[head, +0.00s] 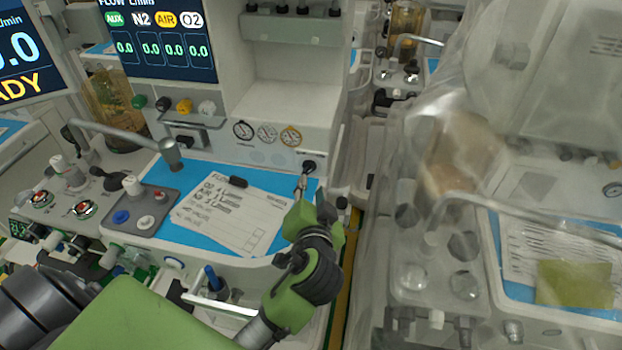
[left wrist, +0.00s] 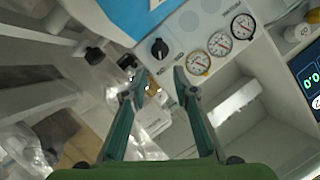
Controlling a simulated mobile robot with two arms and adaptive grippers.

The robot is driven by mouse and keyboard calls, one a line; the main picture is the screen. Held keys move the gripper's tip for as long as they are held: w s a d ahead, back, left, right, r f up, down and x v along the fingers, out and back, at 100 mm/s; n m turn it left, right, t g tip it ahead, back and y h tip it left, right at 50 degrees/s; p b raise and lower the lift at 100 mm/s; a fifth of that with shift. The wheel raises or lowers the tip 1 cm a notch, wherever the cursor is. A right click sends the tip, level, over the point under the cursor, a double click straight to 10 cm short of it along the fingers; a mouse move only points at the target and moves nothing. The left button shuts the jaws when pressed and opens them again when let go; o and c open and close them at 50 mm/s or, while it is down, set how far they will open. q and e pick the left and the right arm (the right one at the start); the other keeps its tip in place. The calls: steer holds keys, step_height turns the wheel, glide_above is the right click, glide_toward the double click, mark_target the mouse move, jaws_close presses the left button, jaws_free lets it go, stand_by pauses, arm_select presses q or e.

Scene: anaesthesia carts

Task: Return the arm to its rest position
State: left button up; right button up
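My left arm reaches across the head view in green and black. Its gripper (head: 302,188) is beside the right end of the cart's worktop, just below a black knob (head: 309,166) on the front panel. In the left wrist view the gripper's two fingers (left wrist: 159,78) are apart with nothing between the tips. The same knob (left wrist: 159,47) shows beyond the tips; I cannot tell the exact gap to it. My right gripper is in neither view.
A paper form (head: 232,212) with a black pen or clip lies on the blue mat (head: 190,180). Round gauges (head: 266,133) sit on the panel left of the knob. A second cart under a clear plastic cover (head: 450,130) stands close on the right, across a narrow gap.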

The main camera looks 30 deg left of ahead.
arm_select(q)
steer(key=shift+v, duration=1.05)
steer(key=shift+r, duration=0.1)
